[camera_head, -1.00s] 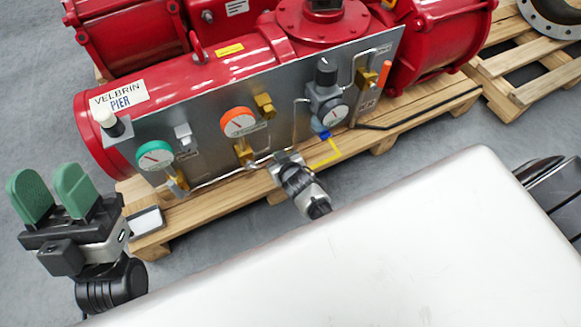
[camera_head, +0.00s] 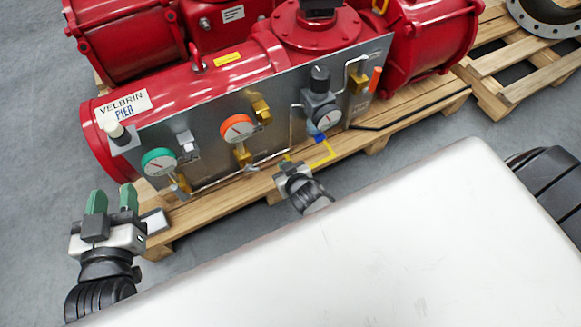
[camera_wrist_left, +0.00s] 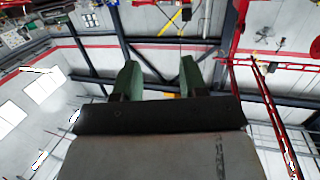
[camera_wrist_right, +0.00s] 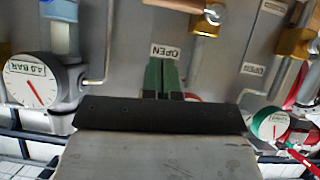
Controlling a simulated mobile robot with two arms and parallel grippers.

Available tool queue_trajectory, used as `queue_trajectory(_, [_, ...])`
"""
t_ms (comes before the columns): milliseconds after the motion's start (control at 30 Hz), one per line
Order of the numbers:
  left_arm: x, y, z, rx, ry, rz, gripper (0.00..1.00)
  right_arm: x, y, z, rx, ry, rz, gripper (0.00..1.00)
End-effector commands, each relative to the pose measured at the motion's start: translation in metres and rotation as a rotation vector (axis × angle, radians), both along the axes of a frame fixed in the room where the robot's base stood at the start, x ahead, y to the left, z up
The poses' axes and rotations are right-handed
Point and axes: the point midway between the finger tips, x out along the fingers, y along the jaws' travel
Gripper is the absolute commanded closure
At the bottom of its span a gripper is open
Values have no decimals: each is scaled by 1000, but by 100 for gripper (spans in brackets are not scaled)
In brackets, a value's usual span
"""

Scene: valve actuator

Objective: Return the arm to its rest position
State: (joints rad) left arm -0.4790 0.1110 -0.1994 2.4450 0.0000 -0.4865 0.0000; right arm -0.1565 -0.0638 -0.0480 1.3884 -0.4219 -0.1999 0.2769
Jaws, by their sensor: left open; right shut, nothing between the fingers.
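My left gripper (camera_head: 112,198) stands at the left in the head view, fingers pointing up. Its two green fingers are apart with nothing between them. In the left wrist view the open fingers (camera_wrist_left: 160,80) point at the ceiling. My right gripper (camera_wrist_right: 160,76) shows in the right wrist view with its green fingers together and empty. They overlap the panel just below an "OPEN" label (camera_wrist_right: 165,52); I cannot tell whether they touch it. In the head view, what looks like my right wrist (camera_head: 300,188) is in front of the panel's lower edge; its fingertips are not clear there.
The red valve actuator (camera_head: 245,70) rests on a wooden pallet (camera_head: 215,215). Its grey panel (camera_head: 205,135) carries a green gauge (camera_head: 158,162), an orange gauge (camera_head: 237,128) and a regulator (camera_head: 320,95). Another pallet (camera_head: 500,70) holds a flange (camera_head: 550,15). Grey floor lies left.

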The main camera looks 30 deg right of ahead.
Motion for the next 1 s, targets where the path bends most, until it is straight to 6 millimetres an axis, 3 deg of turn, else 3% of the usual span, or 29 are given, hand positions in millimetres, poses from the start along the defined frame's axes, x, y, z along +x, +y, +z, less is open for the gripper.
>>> queue_trajectory(400, [-23,14,-44,91,373,25,57,-32,-1,20,1,0,0,100])
queue_trajectory(800, [-28,17,-50,103,424,28,57,-35,-2,24,-1,-2,-2,100])
queue_trajectory(867, [-28,17,-50,103,423,28,57,-35,-4,31,-3,-6,-5,100])
queue_trajectory(1000, [-28,17,-50,103,423,28,57,-38,-12,72,-6,-13,-15,100])
